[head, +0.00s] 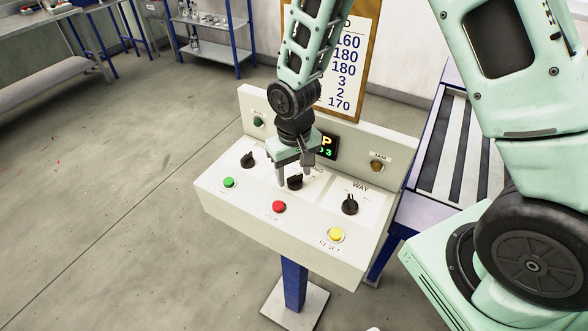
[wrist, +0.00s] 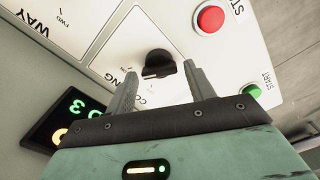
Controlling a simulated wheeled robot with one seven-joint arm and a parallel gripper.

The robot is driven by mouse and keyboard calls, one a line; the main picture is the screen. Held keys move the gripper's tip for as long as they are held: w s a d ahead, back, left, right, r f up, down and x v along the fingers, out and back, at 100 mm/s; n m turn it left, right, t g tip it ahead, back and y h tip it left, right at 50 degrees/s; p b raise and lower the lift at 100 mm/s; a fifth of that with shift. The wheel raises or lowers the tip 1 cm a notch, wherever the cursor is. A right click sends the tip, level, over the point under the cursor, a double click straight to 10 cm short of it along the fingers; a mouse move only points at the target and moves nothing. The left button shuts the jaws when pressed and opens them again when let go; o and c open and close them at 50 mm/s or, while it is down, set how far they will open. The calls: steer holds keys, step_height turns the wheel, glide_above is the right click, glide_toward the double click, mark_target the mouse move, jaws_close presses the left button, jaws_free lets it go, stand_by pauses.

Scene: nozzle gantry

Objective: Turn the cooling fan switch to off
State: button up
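The cooling fan switch is the black rotary knob (head: 294,183) in the middle of the sloped control panel (head: 232,199). In the wrist view the knob (wrist: 160,62) sits between and just beyond my fingertips, with a pale pointer line along its lower edge. Its label is partly hidden by a finger, with "CO" and "NG" readable. My gripper (head: 295,178) is open above the knob, one finger to each side; the wrist view shows a gap between each finger and the knob (wrist: 161,74).
Another black knob (head: 248,160) is at the left and the WAY knob (head: 349,205) at the right. Green START (head: 229,183), red STOP (head: 279,207) and yellow RESET (head: 336,234) buttons line the front. A lit display (head: 327,146) stands behind my gripper.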

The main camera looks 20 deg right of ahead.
steer(key=c, duration=0.7)
steer(key=shift+n, duration=0.3)
steer(key=n, duration=0.5)
steer(key=shift+a+b, duration=0.1)
steer(key=shift+b, duration=0.2)
steer(key=n, duration=0.6)
steer(key=shift+r+p, duration=0.1)
steer(key=shift+p, duration=0.2)
steer(key=shift+a+n, duration=0.1)
steer(key=shift+n, duration=0.2)
steer(key=o, duration=1)
steer(key=shift+s, duration=0.1)
